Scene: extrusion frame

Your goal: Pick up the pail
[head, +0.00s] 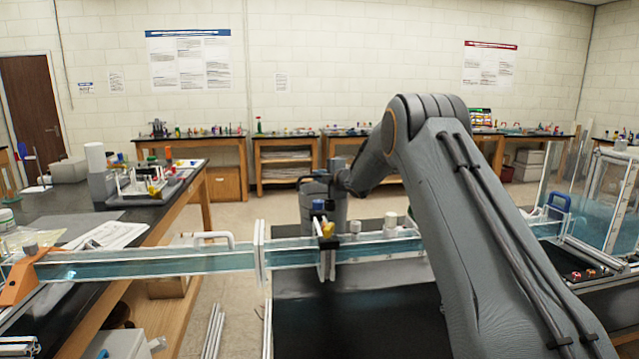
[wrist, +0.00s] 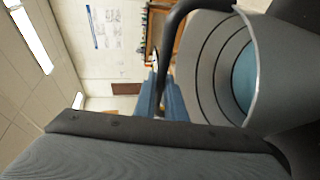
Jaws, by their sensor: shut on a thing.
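The pail (wrist: 212,62) is grey with dark rings inside and a bluish bottom. It fills the right of the wrist view, which is turned on its side. Its dark curved handle (wrist: 171,48) runs from the rim to my gripper (wrist: 163,100). The blue fingers are shut on the handle, with the pail's open mouth facing the gripper. In the head view a grey rounded form, seemingly the pail (head: 308,210), shows at my arm's far end, behind the clear-walled channel. My fingers are hidden there, and what lies under the pail is hidden too.
A clear channel with bluish contents (head: 150,262) crosses in front of the arm's end, with small bottles by it. A black-topped bench (head: 60,205) stands at left. Benches with small items (head: 220,140) line the back wall. Open floor (head: 262,205) lies between.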

